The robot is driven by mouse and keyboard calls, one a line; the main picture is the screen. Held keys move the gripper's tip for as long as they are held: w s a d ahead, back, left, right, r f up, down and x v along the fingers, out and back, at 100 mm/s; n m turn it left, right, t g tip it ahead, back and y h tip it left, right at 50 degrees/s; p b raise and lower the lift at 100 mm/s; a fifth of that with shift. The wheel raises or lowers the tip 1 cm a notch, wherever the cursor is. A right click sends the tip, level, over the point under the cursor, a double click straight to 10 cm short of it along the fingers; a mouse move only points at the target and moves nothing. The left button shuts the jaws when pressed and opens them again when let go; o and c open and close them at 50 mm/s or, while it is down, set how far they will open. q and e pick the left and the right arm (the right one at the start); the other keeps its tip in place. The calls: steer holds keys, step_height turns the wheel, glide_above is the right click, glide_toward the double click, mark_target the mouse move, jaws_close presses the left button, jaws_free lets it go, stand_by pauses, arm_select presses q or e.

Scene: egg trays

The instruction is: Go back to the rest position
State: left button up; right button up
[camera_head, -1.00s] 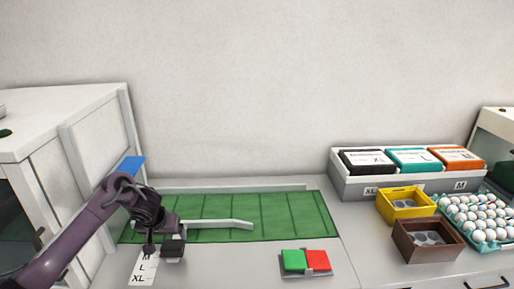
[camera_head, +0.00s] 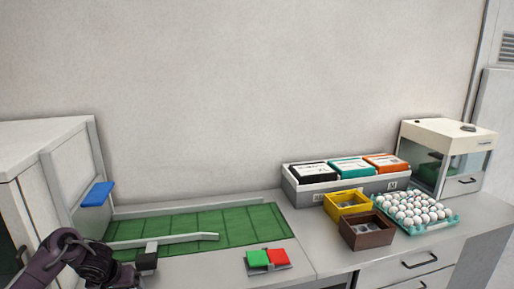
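My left arm comes in at the lower left, and its gripper (camera_head: 146,262) is over the near left edge of the green conveyor mat (camera_head: 240,224). I cannot tell from this angle whether its fingers are apart or closed, and no held object shows. My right gripper is out of view. The egg tray (camera_head: 452,222) is teal and full of white eggs, on the counter at the right, far from my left gripper.
A brown box (camera_head: 367,236) and a yellow box (camera_head: 346,211) stand beside the eggs. Behind is a grey holder (camera_head: 300,196) with three colored cartons. Green and red buttons (camera_head: 268,260) sit at front. A glass-fronted machine (camera_head: 448,150) stands far right. A white bar crosses the mat.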

arm_select(q)
steer(key=s+d+f+m+h, duration=0.1)
steer(key=s+d+f, duration=0.3)
steer(key=f, duration=0.7)
steer(key=s+d+f+g+h, duration=0.1)
steer(key=s+d+f, duration=0.25)
steer(key=f, duration=0.65)
steer(key=s+d+f+m+h, duration=0.1)
steer(key=s+d+f, duration=0.35)
steer(key=f, duration=0.65)
steer(key=s+f+m, duration=0.1)
steer(key=s+f, duration=0.5)
steer(key=s, duration=0.6)
steer(key=s+d+f+m+g+y, duration=0.1)
steer(key=s+f, duration=0.5)
steer(key=s, duration=0.7)
steer(key=s+d+f+g+y+b, duration=0.1)
steer(key=s+f, duration=0.5)
steer(key=s, duration=0.6)
steer(key=shift+s+d+f+m, duration=0.15)
steer(key=shift+s+f+m, duration=0.05)
steer(key=shift+s+m, duration=0.2)
steer(key=shift+w, duration=0.1)
steer(key=shift+c, duration=0.2)
